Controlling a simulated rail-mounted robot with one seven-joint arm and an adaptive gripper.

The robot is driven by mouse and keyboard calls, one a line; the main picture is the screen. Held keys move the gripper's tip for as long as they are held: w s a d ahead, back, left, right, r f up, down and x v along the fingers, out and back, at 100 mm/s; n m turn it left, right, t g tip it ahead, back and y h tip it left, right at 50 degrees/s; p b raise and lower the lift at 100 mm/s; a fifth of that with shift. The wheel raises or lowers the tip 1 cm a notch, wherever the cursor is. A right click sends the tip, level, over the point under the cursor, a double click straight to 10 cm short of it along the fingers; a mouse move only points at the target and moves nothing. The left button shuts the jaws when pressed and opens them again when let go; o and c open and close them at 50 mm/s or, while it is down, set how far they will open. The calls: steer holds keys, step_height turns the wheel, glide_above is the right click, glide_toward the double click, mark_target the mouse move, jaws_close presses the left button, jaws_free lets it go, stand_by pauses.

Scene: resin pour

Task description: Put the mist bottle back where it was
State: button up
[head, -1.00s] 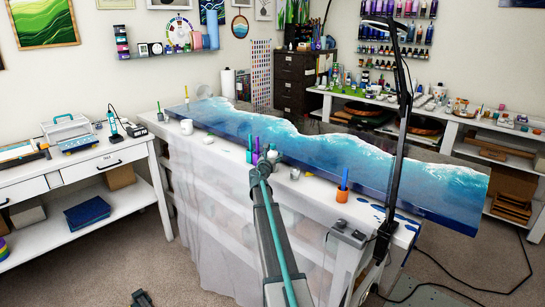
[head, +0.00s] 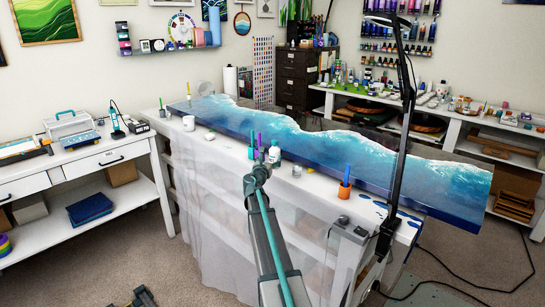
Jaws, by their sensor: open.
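A small whitish bottle (head: 274,154), which may be the mist bottle, stands upright on the near edge of the long white table. It is just to the right of a green and a purple upright item (head: 254,142). My gripper (head: 261,163) is at the end of my arm, just in front of and slightly left of this bottle. It is open, though the fingers are small and hard to make out. The picture does not clearly show whether the fingers touch the bottle.
A long blue wave-patterned resin panel (head: 330,150) lies along the table. A white cup (head: 188,123) stands to the left, and an orange cup (head: 344,191) to the right. A black lamp stand (head: 400,150) rises at the table's right end. A cloth (head: 215,220) hangs in front.

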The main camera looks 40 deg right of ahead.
steer(key=s+a+f+m+g+y, duration=0.25)
steer(key=s+a+f+m, duration=0.25)
steer(key=s+a+f, duration=0.7)
steer(key=s+a+f+m+g+y, duration=0.2)
steer(key=s+a+f+m+g, duration=0.25)
steer(key=f, duration=1.35)
steer(key=s+a+f+m+g+y, duration=0.25)
steer(key=s+a+f+m, duration=0.25)
steer(key=s+a+f, duration=0.75)
steer(key=s+a+f+m+g+y, duration=0.2)
steer(key=s+a+f, duration=0.2)
steer(key=s+f, duration=0.25)
steer(key=s+a+f+m+g+y, duration=0.1)
steer(key=s+a+f+m, duration=0.3)
steer(key=s, duration=0.3)
steer(key=s+a+f+m+g+y, duration=0.1)
steer(key=s+a+m+g+y, duration=0.1)
steer(key=s+a, duration=0.4)
steer(key=s+a+f+m+g+y, duration=0.2)
steer(key=s+a, duration=0.4)
steer(key=s, duration=0.9)
steer(key=shift+s+m+g, duration=0.15)
steer(key=shift+m+g, duration=0.4)
steer(key=shift+g, duration=0.1)
